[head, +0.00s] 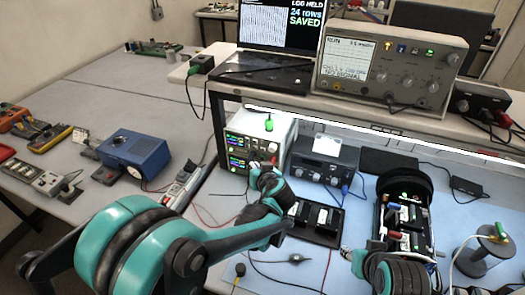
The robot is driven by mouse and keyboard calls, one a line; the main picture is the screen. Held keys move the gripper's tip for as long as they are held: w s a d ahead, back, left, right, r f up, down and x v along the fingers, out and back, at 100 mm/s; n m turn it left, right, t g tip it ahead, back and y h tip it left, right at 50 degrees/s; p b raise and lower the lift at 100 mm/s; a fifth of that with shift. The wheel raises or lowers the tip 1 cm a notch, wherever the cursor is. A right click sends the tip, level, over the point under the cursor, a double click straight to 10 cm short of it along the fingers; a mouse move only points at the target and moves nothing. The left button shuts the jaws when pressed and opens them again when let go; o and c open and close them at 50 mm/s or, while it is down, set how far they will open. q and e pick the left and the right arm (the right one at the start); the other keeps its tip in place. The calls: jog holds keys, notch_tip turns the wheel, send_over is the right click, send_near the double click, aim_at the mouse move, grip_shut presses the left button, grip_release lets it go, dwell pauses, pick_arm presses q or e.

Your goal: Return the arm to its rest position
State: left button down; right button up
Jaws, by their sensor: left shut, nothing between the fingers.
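My left arm reaches in from the left. Its gripper (256,163) is shut and empty, in front of the white instrument (276,128) with green displays and a green knob on top. From this view I cannot tell whether the fingertips touch its front. My right arm shows at the lower right, with its gripper (376,246) low by the near end of the black cylinder (405,180). That cylinder lies open toward me and shows circuit boards and coloured parts inside. The right fingers are too small and overlapped to read.
A laptop (265,70) reads "LOG HELD 24 rows SAVED". A bench meter (388,65) stands on the shelf (330,118). A black tray (318,222), a dark box (325,160), a spool (485,250) and loose cables crowd the blue mat. A blue box (135,152) sits left.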

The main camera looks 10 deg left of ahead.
dwell(0.7)
pick_arm(q)
jog(key=s+a+m+g+h+b, duration=0.1)
jog(key=s+a, duration=0.2)
jog(key=s, duration=0.4)
jog(key=s+a+g+h+b, duration=0.1)
jog(key=s+a+g+b, duration=0.15)
jog(key=s, duration=0.35)
jog(key=s+f+m+h+b, duration=0.1)
jog(key=s+f+h, duration=0.2)
jog(key=s, duration=1)
jog(key=shift+d+f+m+h, duration=0.2)
jog(key=shift+f+m+h, duration=0.1)
jog(key=shift+f, duration=0.15)
jog(key=shift+s+a+g, duration=0.1)
jog(key=shift+g, duration=0.15)
